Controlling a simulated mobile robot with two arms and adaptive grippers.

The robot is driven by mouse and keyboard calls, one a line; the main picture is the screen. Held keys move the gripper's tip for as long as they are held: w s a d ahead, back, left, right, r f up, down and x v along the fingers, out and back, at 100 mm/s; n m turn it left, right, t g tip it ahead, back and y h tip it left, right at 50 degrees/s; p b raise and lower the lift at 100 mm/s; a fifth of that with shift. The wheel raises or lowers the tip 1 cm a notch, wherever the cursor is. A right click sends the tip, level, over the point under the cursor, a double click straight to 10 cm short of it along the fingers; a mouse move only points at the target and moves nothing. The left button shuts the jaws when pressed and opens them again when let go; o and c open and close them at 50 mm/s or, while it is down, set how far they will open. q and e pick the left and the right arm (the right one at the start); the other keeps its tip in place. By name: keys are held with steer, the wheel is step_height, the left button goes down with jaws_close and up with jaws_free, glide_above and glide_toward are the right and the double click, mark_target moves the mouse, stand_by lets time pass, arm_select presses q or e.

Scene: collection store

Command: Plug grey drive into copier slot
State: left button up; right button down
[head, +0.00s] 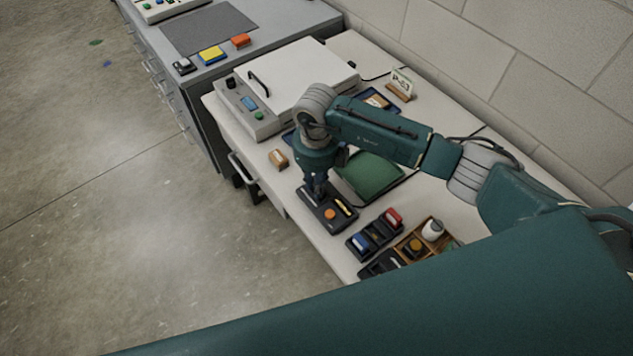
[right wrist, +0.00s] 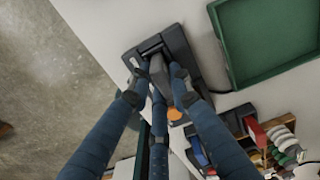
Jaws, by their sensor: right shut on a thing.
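The copier (head: 345,222) is a black box with an orange button and a yellow strip, near the table's front edge. It also shows in the right wrist view (right wrist: 178,42). My right gripper (head: 316,192) points down over the copier's left end. In the right wrist view, the gripper (right wrist: 158,80) is shut on the grey drive (right wrist: 158,70), whose far end is at a dark slot-like part of the copier. I cannot tell whether the drive is in the slot or just above it. In the head view my gripper hides the drive. My left gripper is in neither view.
A green tray (head: 369,178) lies behind the copier. A rack with red and blue pieces (head: 374,235) and a wooden box with a white bottle (head: 418,243) stand to the right. A small wooden block (head: 278,159) and a white-lidded machine (head: 292,75) are to the left.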

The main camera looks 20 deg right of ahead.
steer(key=shift+f+b, duration=0.3)
steer(key=shift+f, duration=0.1)
steer(key=c, duration=1.9)
jaws_free()
steer(key=shift+o, duration=0.2)
steer(key=shift+r+p, duration=3.65)
steer(key=shift+r, duration=1.9)
steer(key=shift+s+f, duration=0.1)
steer(key=shift+f, duration=0.05)
